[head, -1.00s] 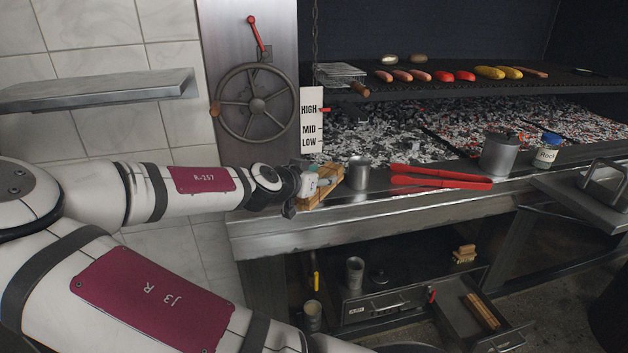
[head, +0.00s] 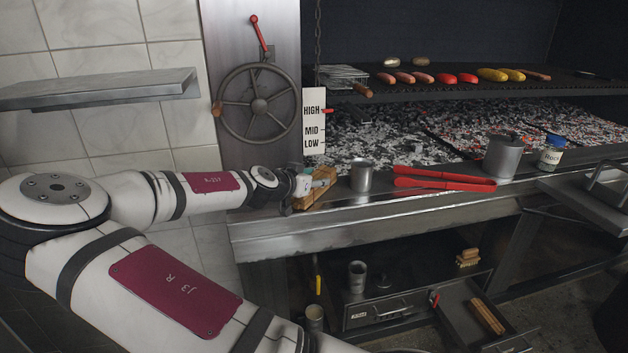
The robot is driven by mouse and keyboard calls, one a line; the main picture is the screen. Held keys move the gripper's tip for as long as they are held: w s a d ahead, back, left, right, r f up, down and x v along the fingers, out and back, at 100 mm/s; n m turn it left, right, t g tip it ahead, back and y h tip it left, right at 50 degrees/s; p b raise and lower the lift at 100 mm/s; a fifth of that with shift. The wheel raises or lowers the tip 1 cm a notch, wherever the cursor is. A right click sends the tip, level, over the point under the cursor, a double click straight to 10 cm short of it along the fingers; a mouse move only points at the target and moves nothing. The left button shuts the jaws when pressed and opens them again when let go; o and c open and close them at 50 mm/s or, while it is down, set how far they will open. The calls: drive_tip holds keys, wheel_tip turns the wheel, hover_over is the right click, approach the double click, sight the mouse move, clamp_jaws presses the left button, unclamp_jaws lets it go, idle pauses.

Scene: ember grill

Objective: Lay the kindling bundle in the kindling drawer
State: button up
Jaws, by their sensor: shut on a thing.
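My gripper (head: 308,184) is at the left end of the steel counter and is shut on the kindling bundle (head: 318,195), a light-brown wooden bundle. The fingers partly hide it, and I cannot tell whether it touches the counter top. The open kindling drawer (head: 449,308) is low at the right, below the counter and well away from my gripper. Some wooden sticks (head: 487,316) lie in it.
A metal cup (head: 361,176) and red tongs (head: 444,180) are on the counter (head: 400,215) right of the bundle. A pot (head: 502,156) and a jar (head: 551,152) stand farther right. A shut drawer (head: 383,311) is beside the open one. A brush (head: 467,257) sits on the lower shelf.

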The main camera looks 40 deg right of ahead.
drive_tip(key=shift+f, duration=0.1)
drive_tip(key=o, duration=1)
drive_tip(key=shift+c, duration=0.2)
drive_tip(key=o, duration=0.3)
